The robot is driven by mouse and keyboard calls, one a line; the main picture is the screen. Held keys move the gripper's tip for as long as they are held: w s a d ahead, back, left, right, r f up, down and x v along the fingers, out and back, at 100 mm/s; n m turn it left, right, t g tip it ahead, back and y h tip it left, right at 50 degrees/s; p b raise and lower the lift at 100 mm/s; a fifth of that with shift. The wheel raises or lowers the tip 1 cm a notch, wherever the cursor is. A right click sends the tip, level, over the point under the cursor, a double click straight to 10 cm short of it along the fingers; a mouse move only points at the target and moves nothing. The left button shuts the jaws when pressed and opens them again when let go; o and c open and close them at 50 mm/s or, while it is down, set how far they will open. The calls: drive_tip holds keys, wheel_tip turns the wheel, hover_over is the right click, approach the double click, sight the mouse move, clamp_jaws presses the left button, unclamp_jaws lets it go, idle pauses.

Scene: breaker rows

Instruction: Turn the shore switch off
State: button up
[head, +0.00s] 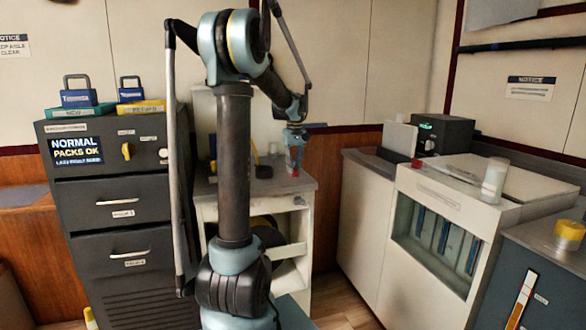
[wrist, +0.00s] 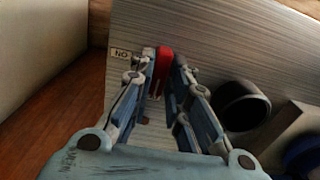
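A dark cabinet (head: 120,205) at the left of the head view has a yellow rotary switch (head: 126,151) and a pale round knob (head: 163,154) on its top panel. Their small labels are too blurred to read, so I cannot tell which is the shore switch. My gripper (head: 295,168) is over the low white cabinet's grey top (head: 302,184), well right of the switches. In the wrist view my gripper (wrist: 165,68) is open, with its fingers on either side of a narrow red piece (wrist: 164,62). I cannot tell whether they touch it.
Blue padlock-shaped blocks (head: 79,96) stand on the dark cabinet. A dark round object (wrist: 241,104) lies right of the fingers in the wrist view. White cabinets (head: 395,200) stand at right, with bare floor (head: 345,298) between.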

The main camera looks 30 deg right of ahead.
drive_tip(key=shift+o, duration=1)
wheel_tip(320, 180, up, 12)
idle(0.3)
